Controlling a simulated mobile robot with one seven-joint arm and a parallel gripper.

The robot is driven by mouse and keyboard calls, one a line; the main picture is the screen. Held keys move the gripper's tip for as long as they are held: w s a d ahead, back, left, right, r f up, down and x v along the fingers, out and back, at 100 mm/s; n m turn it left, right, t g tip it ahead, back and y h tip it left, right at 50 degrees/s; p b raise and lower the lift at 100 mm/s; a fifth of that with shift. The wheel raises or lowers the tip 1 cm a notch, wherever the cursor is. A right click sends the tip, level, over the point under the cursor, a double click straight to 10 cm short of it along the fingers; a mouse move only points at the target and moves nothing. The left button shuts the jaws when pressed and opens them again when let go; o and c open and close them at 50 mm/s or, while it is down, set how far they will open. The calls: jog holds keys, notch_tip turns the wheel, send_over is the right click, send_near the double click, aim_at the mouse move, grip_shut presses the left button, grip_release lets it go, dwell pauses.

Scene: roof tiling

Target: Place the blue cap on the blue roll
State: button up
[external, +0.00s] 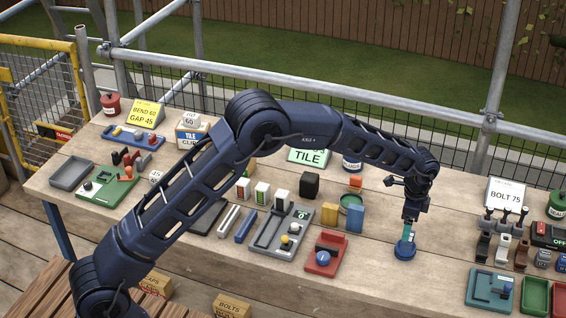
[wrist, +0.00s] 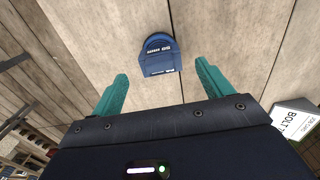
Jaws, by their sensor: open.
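A blue object (external: 404,251) with a round base is on the table under my gripper (external: 407,236) in the external view. In the wrist view a dark blue piece (wrist: 158,56) with a rounded back and small white lettering lies ahead of my gripper (wrist: 162,85), between the lines of its two teal fingers. The fingers are apart and nothing is between their tips. I cannot tell whether this blue piece is the cap, the roll or both together. A dark blue can (external: 352,163) with a white label stands farther back, partly behind my arm.
Left of my gripper are a blue block (external: 356,218), a green round tin (external: 351,200) and a red plate with a blue knob (external: 325,256). A BOLT 75 card (external: 505,194) stands at the right above several small bins. Bare table lies right of my gripper.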

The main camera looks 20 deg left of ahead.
notch_tip(320, 180, up, 6)
jog(key=s+a+r+n+t, duration=0.1)
jog(key=a+r+n, duration=0.2)
jog(key=a+r, duration=0.9)
jog(key=a+r+n+t, duration=0.1)
jog(key=a+r+n, duration=0.2)
jog(key=a+r, duration=0.9)
jog(key=s+a+r+n, duration=0.15)
jog(key=s+a, duration=0.35)
jog(key=a, duration=0.5)
jog(key=s+a+n, duration=0.3)
jog(key=s+a, duration=0.2)
jog(key=a, duration=0.6)
jog(key=s+a+f+n+t, duration=0.1)
jog(key=s+a+f+n, duration=0.1)
jog(key=s+a, duration=0.6)
jog(key=s+a+f+n+t, duration=0.1)
jog(key=s+a+f+n, duration=0.1)
jog(key=s+a+n, duration=0.3)
jog(key=s+a, duration=0.4)
jog(key=s, duration=0.7)
jog(key=shift+a+f+t, duration=0.2)
jog(key=shift+t, duration=0.1)
